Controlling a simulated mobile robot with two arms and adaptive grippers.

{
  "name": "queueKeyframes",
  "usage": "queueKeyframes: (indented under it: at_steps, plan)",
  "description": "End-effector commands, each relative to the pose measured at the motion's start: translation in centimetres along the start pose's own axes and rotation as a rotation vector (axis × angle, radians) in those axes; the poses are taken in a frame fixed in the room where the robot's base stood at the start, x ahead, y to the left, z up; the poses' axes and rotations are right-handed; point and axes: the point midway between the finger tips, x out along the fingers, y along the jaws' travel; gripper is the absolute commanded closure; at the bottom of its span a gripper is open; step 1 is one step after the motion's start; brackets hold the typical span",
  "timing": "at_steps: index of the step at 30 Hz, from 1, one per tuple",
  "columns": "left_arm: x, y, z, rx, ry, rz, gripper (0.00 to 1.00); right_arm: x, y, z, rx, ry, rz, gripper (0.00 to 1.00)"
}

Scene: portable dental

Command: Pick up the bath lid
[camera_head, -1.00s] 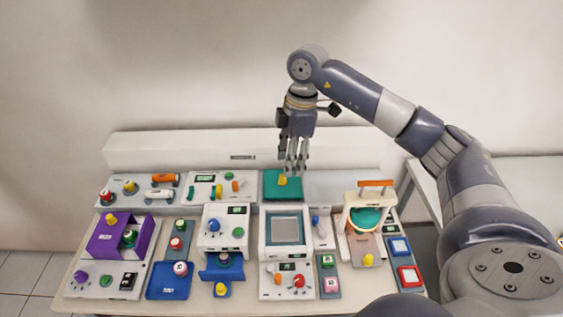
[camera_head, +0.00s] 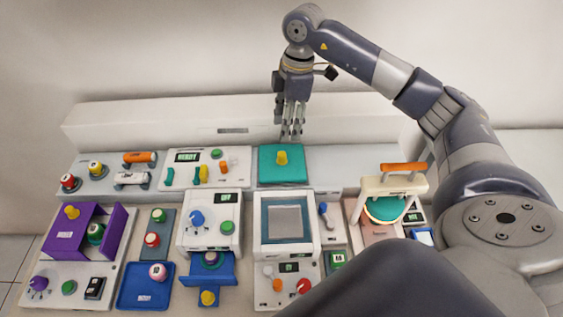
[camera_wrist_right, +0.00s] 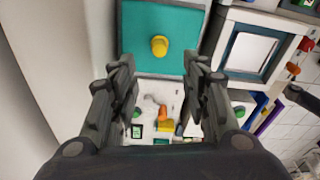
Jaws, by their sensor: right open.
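The bath lid appears to be the flat teal-green square plate (camera_head: 270,175) with a yellow knob (camera_head: 282,157) at its centre, lying on the back shelf of the bench. In the right wrist view the teal plate (camera_wrist_right: 190,62) and its yellow knob (camera_wrist_right: 159,46) are at the top, beyond the fingers. My right gripper (camera_head: 292,134) points down just above and behind the plate's back edge. In the wrist view my right gripper (camera_wrist_right: 160,95) has its fingers apart with nothing between them. My left gripper is not in view.
A white device with a grey square basin (camera_head: 287,220) stands in front of the plate. A panel with green and yellow levers (camera_head: 207,168) is to its left. A cream frame with an orange handle (camera_head: 403,168) stands to the right. A white wall ledge (camera_head: 190,125) runs behind.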

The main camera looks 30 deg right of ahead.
Motion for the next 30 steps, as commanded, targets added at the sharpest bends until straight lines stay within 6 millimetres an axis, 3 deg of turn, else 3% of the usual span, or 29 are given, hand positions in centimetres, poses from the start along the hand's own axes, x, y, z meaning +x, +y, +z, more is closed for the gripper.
queueKeyframes:
  at_steps: [6,14,21,30]
  plan:
    - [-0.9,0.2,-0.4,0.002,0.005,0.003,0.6,3.4,-0.1,0.0,0.0,-0.001,-0.005,0.57]
    - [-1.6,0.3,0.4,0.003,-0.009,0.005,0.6,5.5,-0.1,0.0,0.0,-0.001,-0.004,0.57]
    - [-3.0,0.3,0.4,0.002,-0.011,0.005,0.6,9.1,0.1,0.0,0.0,-0.001,-0.005,0.57]
    - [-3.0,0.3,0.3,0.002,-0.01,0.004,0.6,10.0,0.1,0.1,0.0,0.0,-0.001,0.57]
